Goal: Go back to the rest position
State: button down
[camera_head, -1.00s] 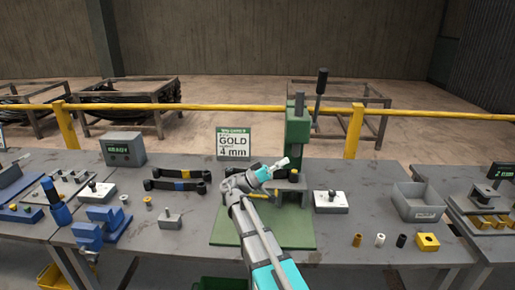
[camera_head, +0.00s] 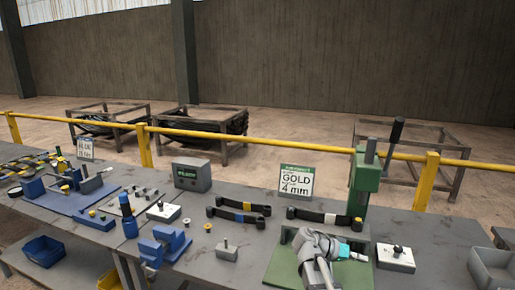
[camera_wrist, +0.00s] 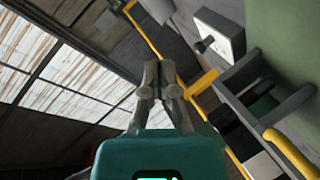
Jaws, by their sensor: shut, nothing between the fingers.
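My gripper (camera_head: 345,252) is at the lower right of the head view, over the green press (camera_head: 366,185) and its base plate (camera_head: 283,268). In the wrist view, my gripper (camera_wrist: 159,72) has its two grey fingers together at the tips, with nothing between them. The teal gripper body shows below them. The wrist view is tilted, with the roof windows at left and bench parts at right. My wrist and forearm hide part of the press fixture.
Dark bars with coloured bands (camera_head: 239,215) lie left of the press. A yellow rail (camera_head: 270,143) runs behind. A grey bin (camera_head: 492,270) is at right.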

jog(key=s+a+f+n+y, duration=0.1)
jog(key=f+y, duration=0.1)
jog(key=s+a+f+n+y, duration=0.1)
jog(key=s+f+y, duration=0.1)
jog(key=s+a+f+n+y+p, duration=0.1)
jog(key=a+f+y, duration=0.1)
jog(key=f, duration=0.1)
jog(key=shift+s+n, duration=0.2)
jog(key=shift+n, duration=0.1)
jog(key=a+y, duration=0.1)
jog(key=s+a+f+n+y, duration=0.1)
jog(key=a, duration=0.1)
jog(key=s+a+f+y, duration=0.1)
jog(key=shift+s+a+f+n+t+y+p, duration=0.2)
jog(key=shift+n+t+y+p, duration=0.1)
jog(key=shift+n+y+p, duration=0.1)
jog(key=s+a+n+y, duration=0.2)
jog(key=a+y, duration=0.2)
jog(key=a, duration=0.2)
jog(key=shift+f, duration=0.35)
